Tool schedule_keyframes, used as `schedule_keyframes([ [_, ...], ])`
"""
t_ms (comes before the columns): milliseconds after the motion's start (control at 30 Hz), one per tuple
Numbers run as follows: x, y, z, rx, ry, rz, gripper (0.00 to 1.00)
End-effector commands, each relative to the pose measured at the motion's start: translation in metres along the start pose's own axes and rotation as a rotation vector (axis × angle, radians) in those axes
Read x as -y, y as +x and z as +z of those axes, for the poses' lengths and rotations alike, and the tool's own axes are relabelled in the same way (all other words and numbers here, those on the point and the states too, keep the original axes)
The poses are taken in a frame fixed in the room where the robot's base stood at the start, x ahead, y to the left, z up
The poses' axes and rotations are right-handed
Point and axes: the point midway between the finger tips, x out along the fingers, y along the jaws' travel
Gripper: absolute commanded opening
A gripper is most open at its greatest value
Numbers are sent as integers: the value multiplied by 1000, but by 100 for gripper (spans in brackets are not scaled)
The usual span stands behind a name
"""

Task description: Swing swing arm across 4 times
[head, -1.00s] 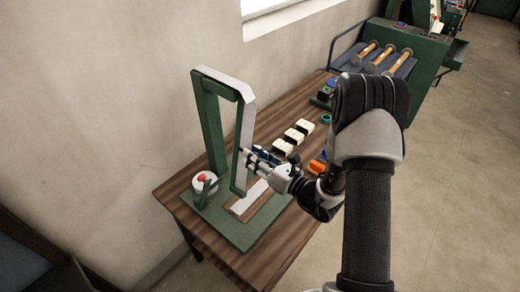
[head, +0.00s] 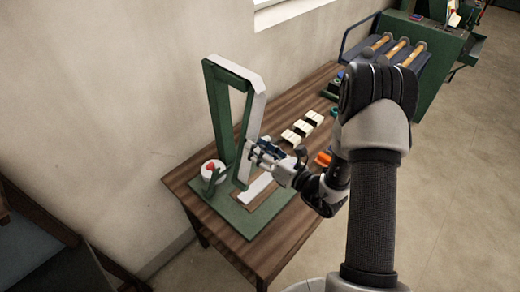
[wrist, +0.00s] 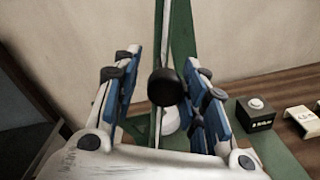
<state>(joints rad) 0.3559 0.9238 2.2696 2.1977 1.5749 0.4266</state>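The swing arm (head: 252,115) is a long narrow bar, pale on its outer face, hanging from the top of a green stand (head: 221,115). The stand's green base (head: 228,213) sits on a wooden table. My gripper (head: 254,152) is at the lower half of the swing arm, on its right side. In the wrist view, the gripper's blue-padded fingers (wrist: 165,90) are spread apart. A round black knob (wrist: 165,87) lies between them, with visible gaps on both sides. The green upright stands behind the knob. Whether the knob belongs to the swing arm is hard to tell.
A white cup with a red top (head: 213,170) stands at the left of the base. Several pale blocks (head: 302,127) and an orange item (head: 324,159) lie on the wooden table (head: 262,252). The wall (head: 120,110) is close on the left.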

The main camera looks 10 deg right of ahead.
Motion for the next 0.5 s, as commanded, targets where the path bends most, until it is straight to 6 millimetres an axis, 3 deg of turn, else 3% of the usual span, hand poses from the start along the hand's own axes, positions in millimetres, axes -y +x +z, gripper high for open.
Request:
schedule_keyframes([
  [367, 1, 0, 0, -1, 0, -3, 48],
  [500, 2, -10, 0, -1, 2, -7, 48],
])
